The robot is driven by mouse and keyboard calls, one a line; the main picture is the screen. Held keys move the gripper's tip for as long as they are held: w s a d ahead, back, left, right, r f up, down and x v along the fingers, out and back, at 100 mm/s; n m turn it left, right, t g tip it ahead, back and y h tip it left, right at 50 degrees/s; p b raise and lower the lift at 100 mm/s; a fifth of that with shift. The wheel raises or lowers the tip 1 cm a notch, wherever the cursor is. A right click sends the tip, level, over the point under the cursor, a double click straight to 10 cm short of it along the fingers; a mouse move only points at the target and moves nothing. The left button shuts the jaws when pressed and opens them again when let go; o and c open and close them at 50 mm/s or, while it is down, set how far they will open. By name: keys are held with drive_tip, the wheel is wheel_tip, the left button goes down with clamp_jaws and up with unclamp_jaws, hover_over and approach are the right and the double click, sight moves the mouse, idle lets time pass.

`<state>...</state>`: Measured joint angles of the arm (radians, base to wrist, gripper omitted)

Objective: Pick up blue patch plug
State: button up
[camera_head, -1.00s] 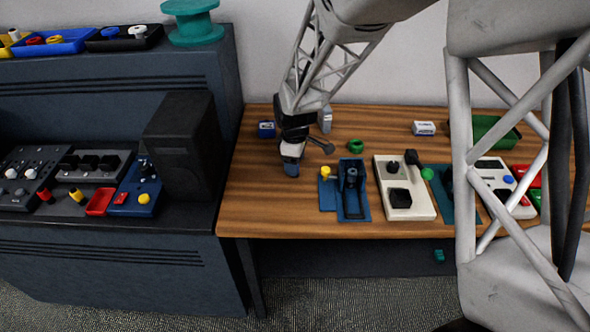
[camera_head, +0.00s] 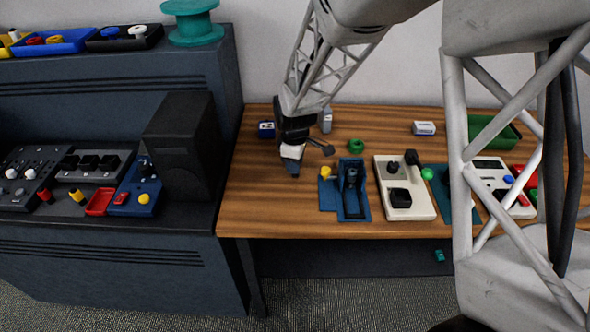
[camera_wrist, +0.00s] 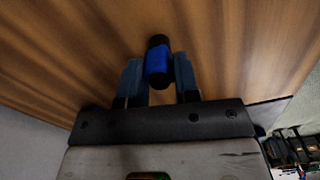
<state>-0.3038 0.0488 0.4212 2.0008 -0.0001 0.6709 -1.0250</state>
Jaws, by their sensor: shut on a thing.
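The blue patch plug (camera_wrist: 158,64) is a short cylinder with a blue band and black ends. In the wrist view it sits between the two blue-grey fingers of my gripper (camera_wrist: 159,80), which are shut on it. In the head view my gripper (camera_head: 293,170) points down over the left part of the wooden table. The plug cannot be told apart from the fingertips there. Its exact height above the wood is hard to judge.
The wooden table (camera_head: 270,217) has free room in front of my gripper. To the right stand a blue fixture (camera_head: 352,208) with a yellow knob, a white panel (camera_head: 420,205) and a green ring (camera_head: 356,146). A black box (camera_head: 185,145) stands on the left bench.

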drive_tip(key=shift+r, duration=0.1)
drive_tip(key=shift+r, duration=0.7)
wheel_tip(320, 180, up, 2)
drive_tip(key=shift+r, duration=0.1)
drive_tip(key=s+d, duration=0.1)
drive_tip(key=s, duration=0.4)
drive_tip(key=s+d, duration=0.2)
drive_tip(key=s, duration=0.3)
drive_tip(key=s+d+r, duration=0.1)
drive_tip(key=s, duration=0.4)
drive_tip(key=shift+s+d+r, duration=0.1)
drive_tip(key=shift+s+d, duration=0.05)
drive_tip(key=shift+d, duration=0.15)
